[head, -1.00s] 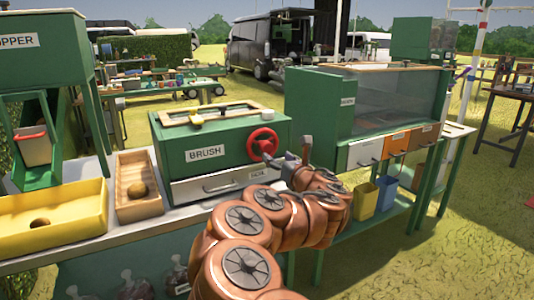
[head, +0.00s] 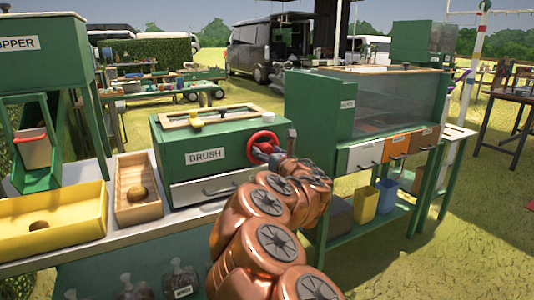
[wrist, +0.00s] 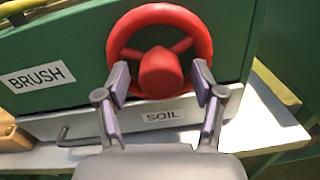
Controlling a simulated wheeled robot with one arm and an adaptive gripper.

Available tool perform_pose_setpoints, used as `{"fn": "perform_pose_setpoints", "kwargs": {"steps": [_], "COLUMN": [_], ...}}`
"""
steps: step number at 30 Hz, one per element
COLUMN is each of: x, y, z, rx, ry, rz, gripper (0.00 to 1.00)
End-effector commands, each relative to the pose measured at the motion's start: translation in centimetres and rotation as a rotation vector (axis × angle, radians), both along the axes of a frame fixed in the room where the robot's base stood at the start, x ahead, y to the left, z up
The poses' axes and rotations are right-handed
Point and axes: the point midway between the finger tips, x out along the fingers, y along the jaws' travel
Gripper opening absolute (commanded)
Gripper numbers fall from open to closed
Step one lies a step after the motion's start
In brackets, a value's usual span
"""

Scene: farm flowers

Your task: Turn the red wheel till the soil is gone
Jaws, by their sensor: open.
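The red wheel (head: 262,144) is on the front of the green box labelled BRUSH (head: 205,156). In the wrist view the red wheel (wrist: 160,58) fills the upper middle, with a round red hub. My gripper (wrist: 160,82) is open, its two fingers at the lower left and right of the wheel's rim, with the hub between them. I cannot tell whether the fingers touch the rim. Below the wheel is a drawer front labelled SOIL (wrist: 163,116). In the head view my arm hides part of the drawer. No loose soil shows.
A wooden tray (head: 124,205) holding a round brown item and a yellow tray (head: 50,246) stand left of the box. A green glass-sided cabinet (head: 320,107) with drawers stands to the right. A green hopper (head: 47,60) stands at far left.

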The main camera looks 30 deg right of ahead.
Motion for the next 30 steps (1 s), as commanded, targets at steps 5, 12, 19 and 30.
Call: {"fn": "perform_pose_setpoints", "kwargs": {"steps": [5,12,19,30], "x": [-0.02,-0.03,-0.03,-0.02], "y": [0.00,0.01,0.01,0.03], "z": [0.02,0.03,0.02,0.12], "rx": [0.000,0.000,0.000,0.039], "ry": [0.000,0.000,0.000,-0.004], "rz": [0.000,0.000,0.000,0.000], "gripper": [0.64,0.39,0.15,0.08]}}
